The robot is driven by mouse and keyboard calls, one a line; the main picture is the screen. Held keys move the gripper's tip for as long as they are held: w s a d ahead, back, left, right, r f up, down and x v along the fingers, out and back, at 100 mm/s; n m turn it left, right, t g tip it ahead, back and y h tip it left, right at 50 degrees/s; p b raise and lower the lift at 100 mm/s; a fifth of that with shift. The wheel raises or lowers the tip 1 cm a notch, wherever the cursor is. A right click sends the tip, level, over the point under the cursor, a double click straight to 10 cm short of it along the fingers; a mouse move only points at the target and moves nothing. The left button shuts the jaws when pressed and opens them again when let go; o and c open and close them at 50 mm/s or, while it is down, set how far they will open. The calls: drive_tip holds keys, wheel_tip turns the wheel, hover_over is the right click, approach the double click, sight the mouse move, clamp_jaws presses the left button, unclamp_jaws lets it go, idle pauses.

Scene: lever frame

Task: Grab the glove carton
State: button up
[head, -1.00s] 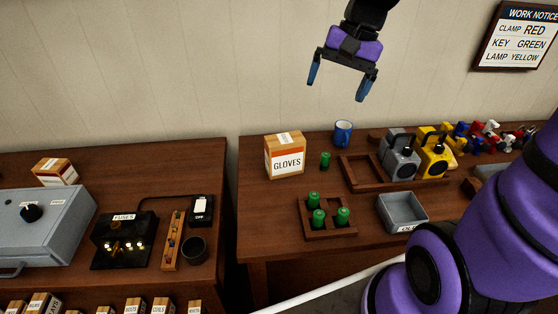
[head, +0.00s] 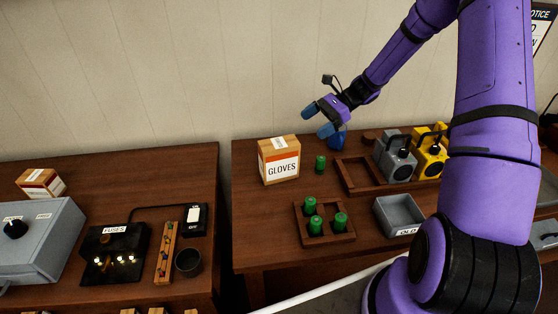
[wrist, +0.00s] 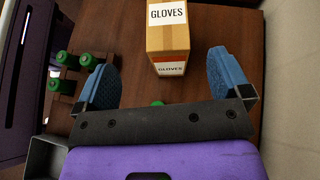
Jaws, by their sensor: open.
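The glove carton (head: 280,162) is a tan box with an orange band and a white label reading GLOVES. It stands upright at the left end of the right-hand table. In the wrist view the carton (wrist: 168,37) is ahead of the fingers, nearly centred between them. My gripper (head: 318,119) is open and empty, up and to the right of the carton in the head view, its blue fingers pointing left. In the wrist view my gripper (wrist: 163,84) has its fingers spread wide, apart from the carton.
A green cylinder (head: 320,163) stands just right of the carton. A blue mug (head: 338,141) is partly hidden behind my gripper. A wooden tray (head: 345,236) with green cylinders stands in front, a grey bin (head: 380,212) beside it. Grey and yellow lamps (head: 432,160) stand further right.

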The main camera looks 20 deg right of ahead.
sight(294, 139)
drive_tip(key=shift+m+t+y, duration=0.3)
drive_tip(key=shift+m+y, duration=0.1)
drive_tip(key=shift+m, duration=0.2)
drive_tip(key=shift+w+d+f+x, duration=0.15)
drive_tip(key=shift+f+x, duration=0.2)
drive_tip(key=shift+x, duration=1.45)
drive_tip(key=shift+w+d+f+x, duration=0.15)
drive_tip(key=shift+f+x, duration=0.2)
drive_tip(key=shift+x, duration=1.5)
drive_tip(key=shift+d+f+x, duration=0.15)
drive_tip(key=shift+f+x, duration=0.2)
drive_tip(key=shift+x, duration=1.45)
drive_tip(key=c, duration=1.4)
